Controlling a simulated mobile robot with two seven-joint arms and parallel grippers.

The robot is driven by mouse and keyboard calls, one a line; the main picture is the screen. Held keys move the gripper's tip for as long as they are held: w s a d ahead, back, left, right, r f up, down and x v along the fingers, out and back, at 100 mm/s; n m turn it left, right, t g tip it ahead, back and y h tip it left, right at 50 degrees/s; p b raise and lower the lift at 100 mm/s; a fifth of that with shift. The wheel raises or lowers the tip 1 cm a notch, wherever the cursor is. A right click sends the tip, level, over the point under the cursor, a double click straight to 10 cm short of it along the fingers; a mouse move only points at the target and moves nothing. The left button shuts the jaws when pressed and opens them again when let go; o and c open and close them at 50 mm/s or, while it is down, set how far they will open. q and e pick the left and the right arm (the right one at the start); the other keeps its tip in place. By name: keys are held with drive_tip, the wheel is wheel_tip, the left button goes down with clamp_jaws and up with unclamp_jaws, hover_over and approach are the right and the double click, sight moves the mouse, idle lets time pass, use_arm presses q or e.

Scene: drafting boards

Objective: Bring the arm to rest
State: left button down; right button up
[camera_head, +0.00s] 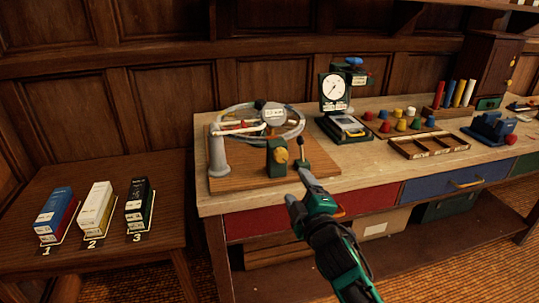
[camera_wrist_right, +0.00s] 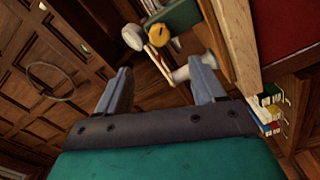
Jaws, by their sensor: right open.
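My right gripper (camera_head: 299,188) reaches in from the bottom of the head view, over the front edge of the workbench (camera_head: 240,205). Its fingers stand apart and nothing shows between them. In the right wrist view the two fingers (camera_wrist_right: 161,78) are spread, with a white post and a yellow knob (camera_wrist_right: 158,33) beyond them. In the head view the gripper is just in front of the wooden board (camera_head: 235,183) with the green block and yellow knob (camera_head: 281,155). Whether it touches the board or bench I cannot tell. My left gripper is not in view.
The board carries a grey post (camera_head: 217,157), a coiled hose and a round gauge (camera_head: 273,114). A dial stand (camera_head: 334,92), coloured knobs and a divided tray (camera_head: 428,146) stand farther right. Blue, white and black boxes (camera_head: 138,202) stand on the low left table. Floor shows in front.

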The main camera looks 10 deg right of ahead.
drive_tip(key=s+f+m+g, duration=0.3)
drive_tip(key=s+f+m, duration=0.2)
drive_tip(key=s+f, duration=0.5)
drive_tip(key=s+f+m+g+y, duration=0.1)
drive_tip(key=s+f+m+g, duration=0.3)
drive_tip(key=s+f, duration=0.6)
drive_tip(key=s+m, duration=0.2)
drive_tip(key=s, duration=0.3)
drive_tip(key=shift+s+a+f, duration=0.15)
drive_tip(key=shift+a+f, duration=0.05)
drive_tip(key=shift+f, duration=0.15)
idle(0.7)
